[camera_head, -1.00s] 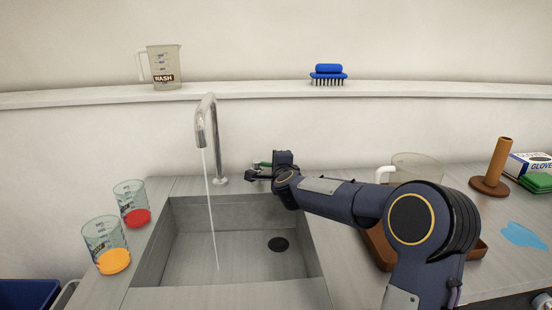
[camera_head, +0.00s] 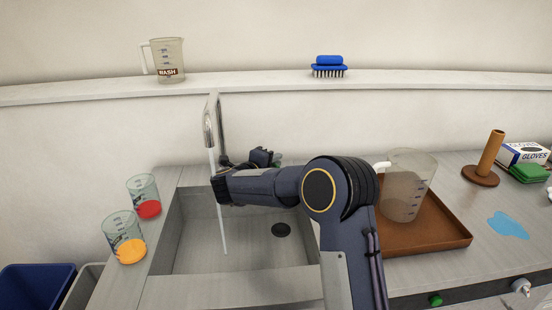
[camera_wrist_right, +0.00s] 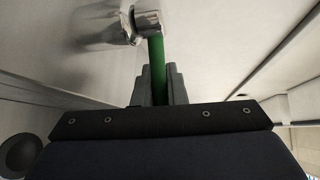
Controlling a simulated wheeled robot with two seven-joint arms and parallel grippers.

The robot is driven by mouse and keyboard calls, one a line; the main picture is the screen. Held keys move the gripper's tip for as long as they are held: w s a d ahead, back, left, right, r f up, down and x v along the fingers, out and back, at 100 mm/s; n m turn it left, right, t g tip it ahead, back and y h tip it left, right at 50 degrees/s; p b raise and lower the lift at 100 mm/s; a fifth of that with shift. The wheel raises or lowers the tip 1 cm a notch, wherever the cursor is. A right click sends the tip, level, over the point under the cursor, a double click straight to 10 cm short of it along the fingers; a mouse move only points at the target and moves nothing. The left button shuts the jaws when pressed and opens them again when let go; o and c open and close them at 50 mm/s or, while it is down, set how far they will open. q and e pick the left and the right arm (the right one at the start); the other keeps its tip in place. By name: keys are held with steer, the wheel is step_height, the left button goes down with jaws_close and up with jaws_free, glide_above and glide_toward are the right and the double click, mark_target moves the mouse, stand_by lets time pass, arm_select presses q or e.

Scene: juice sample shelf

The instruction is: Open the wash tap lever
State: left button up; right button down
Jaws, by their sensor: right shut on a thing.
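The wash tap (camera_head: 212,125) is a chrome gooseneck at the back of the sink, with a thin stream of water (camera_head: 217,205) running into the basin. Its green lever (camera_wrist_right: 157,60) shows in the right wrist view, reaching from the chrome tap body (camera_wrist_right: 146,22) down between my fingers. My right gripper (camera_wrist_right: 155,92) is shut on the lever. In the head view, my right gripper (camera_head: 262,158) is by the tap's base, mostly hidden behind my own forearm, and the lever is largely hidden. My left gripper is not in view.
The grey sink (camera_head: 190,250) has a dark drain (camera_head: 281,230). Two beakers, red (camera_head: 146,197) and orange (camera_head: 125,237), stand at its left. A jug (camera_head: 405,185) stands on a brown tray (camera_head: 440,237) at right. A WASH jug (camera_head: 168,60) and blue brush (camera_head: 329,66) sit on the shelf.

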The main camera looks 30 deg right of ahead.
steer(key=shift+a+g, duration=0.1)
steer(key=shift+g, duration=0.2)
steer(key=c, duration=1.5)
jaws_free()
steer(key=v, duration=0.7)
steer(key=shift+s+a, duration=0.25)
steer(key=shift+a, duration=0.1)
